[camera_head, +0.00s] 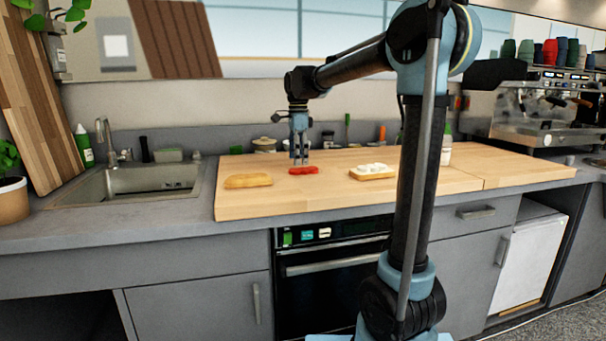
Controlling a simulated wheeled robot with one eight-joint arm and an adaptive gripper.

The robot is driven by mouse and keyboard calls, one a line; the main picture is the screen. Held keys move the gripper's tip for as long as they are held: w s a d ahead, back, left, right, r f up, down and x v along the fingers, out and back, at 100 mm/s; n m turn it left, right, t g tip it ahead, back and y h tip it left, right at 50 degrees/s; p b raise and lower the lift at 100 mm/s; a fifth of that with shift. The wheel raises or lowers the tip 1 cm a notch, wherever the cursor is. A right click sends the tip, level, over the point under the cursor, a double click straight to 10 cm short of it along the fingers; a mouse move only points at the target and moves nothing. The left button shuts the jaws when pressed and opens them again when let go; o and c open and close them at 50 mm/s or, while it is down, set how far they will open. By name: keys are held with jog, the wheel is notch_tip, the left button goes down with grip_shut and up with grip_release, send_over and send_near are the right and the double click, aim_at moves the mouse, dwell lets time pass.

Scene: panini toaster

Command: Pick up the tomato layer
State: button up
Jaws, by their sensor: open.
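The tomato layer (304,171) is a small flat red piece lying on the wooden board (240,202). My gripper (299,162) points straight down just above the tomato layer, with its fingers apart. The fingertips look very close to the top of the tomato layer; whether they touch it cannot be told from this view. A golden bread piece (248,181) lies on the board to the left. A bread slice with white pieces on top (372,171) lies to the right.
A sink (135,185) with a tap is at the left. Jars and bottles stand along the back behind the board. A coffee machine (540,105) stands at the far right. The front of the board is clear. My arm hides part of the board at the right.

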aim_at(299, 169)
jog(key=shift+s+d+f, duration=0.1)
jog(key=shift+f, duration=1.6)
jog(key=c, duration=1.1)
notch_tip(299, 169, up, 10)
